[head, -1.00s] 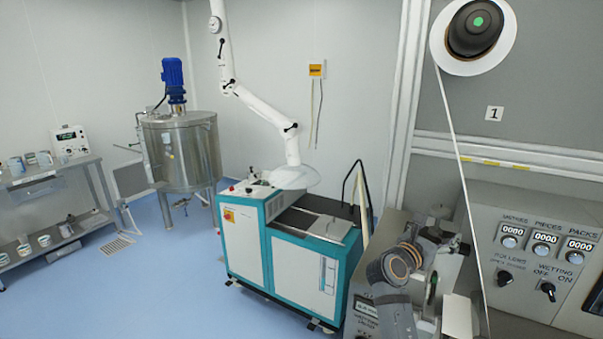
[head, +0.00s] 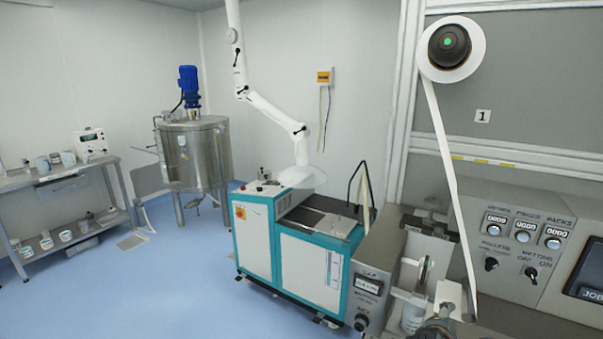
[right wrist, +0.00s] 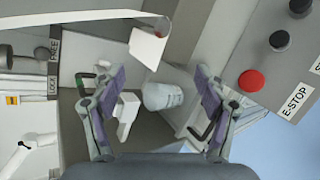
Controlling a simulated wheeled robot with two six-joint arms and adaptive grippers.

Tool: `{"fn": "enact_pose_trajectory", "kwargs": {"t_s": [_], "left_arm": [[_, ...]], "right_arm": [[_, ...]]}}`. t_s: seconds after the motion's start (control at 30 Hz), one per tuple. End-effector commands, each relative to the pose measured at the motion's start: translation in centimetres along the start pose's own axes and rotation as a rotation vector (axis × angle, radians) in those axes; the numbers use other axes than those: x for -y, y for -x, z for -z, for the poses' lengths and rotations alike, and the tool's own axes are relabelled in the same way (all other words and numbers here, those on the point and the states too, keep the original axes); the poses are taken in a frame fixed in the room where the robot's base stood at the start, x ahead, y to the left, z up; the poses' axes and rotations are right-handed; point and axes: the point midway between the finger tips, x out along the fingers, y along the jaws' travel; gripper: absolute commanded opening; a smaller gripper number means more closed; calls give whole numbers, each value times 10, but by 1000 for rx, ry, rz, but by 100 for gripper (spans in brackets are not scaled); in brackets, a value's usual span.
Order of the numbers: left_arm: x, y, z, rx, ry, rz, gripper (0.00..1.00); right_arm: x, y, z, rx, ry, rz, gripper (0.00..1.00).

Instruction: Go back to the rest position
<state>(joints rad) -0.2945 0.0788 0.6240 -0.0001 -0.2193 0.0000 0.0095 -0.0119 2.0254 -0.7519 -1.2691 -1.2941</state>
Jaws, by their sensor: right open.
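My right gripper (right wrist: 159,73) is open in the right wrist view, its two purple-padded fingers spread wide. A white container (right wrist: 162,96) shows between and beyond the fingers, nearer the right one; I cannot tell its distance, and nothing is seen gripped. The container seems to show in the head view (head: 413,312), low in the wetting machine. A grey piece, probably of my right arm, shows at the head view's bottom edge, mostly cut off. My left gripper is not in view.
A white web (head: 447,175) runs down from the roll (head: 450,49) into the machine. The control panel (head: 522,240) stands at right. An E-stop button (right wrist: 251,81) lies close to the right finger.

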Motion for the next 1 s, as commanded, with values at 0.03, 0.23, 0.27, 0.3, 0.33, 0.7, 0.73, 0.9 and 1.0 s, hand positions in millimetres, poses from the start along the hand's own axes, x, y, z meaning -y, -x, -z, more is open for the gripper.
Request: {"fn": "enact_pose_trajectory", "kwargs": {"t_s": [0.03,0.23,0.27,0.3,0.33,0.7,0.73,0.9,1.0], "left_arm": [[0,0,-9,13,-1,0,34],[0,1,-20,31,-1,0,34],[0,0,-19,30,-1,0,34],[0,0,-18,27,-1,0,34],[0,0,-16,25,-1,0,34],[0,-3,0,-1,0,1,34],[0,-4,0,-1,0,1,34],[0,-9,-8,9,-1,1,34],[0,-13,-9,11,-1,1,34]], "right_arm": [[28,5,2,-43,-114,55,74],[117,44,14,-163,-589,321,74],[127,51,16,-170,-644,360,74],[140,60,17,-176,-714,410,74],[149,67,18,-178,-761,449,74],[232,138,29,-104,-1173,850,74],[238,130,34,-101,-1172,849,74],[277,92,58,-82,-1166,859,74],[306,70,72,-70,-1163,867,74]]}}
